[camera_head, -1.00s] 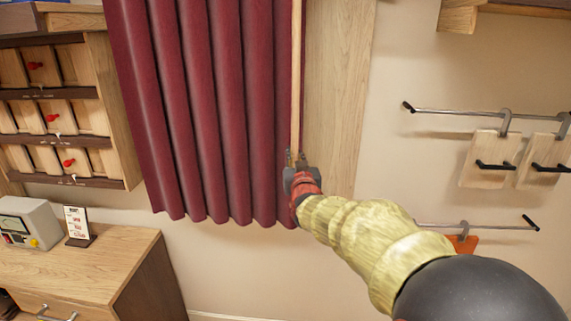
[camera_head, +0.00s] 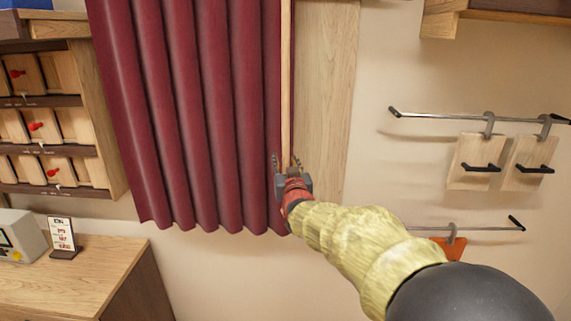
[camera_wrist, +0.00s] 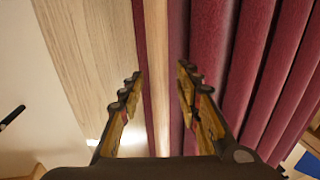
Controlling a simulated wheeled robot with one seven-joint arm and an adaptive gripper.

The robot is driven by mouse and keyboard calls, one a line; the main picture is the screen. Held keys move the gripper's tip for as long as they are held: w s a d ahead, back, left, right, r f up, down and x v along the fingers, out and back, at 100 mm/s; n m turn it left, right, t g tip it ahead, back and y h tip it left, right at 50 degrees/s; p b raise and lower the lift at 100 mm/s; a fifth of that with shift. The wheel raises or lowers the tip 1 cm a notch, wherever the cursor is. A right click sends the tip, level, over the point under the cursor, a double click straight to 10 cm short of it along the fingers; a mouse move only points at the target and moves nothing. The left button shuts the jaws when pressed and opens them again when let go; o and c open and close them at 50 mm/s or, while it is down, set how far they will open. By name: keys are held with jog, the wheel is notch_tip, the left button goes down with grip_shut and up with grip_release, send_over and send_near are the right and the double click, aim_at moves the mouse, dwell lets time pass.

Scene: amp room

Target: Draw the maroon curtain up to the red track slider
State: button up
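The maroon curtain (camera_head: 190,110) hangs in upright folds in the head view. Its top edge is out of frame. A thin pale wooden wand (camera_head: 287,80) runs down along its right edge and also shows in the wrist view (camera_wrist: 156,60). My gripper (camera_head: 287,163) is at the lower part of the wand. In the wrist view my gripper (camera_wrist: 160,83) is open, one finger on each side of the wand, with visible gaps. A narrow maroon strip of curtain also lies between the fingers. The red track slider is not in view.
A wooden panel (camera_head: 325,90) stands right of the curtain. Wall rails (camera_head: 455,115) with hanging boards are farther right. Shelves with red knobs (camera_head: 50,120) and a wooden cabinet (camera_head: 75,280) bearing a small sign (camera_head: 62,235) are at left.

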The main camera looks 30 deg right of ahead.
jog(key=v, duration=1.2)
dwell(0.5)
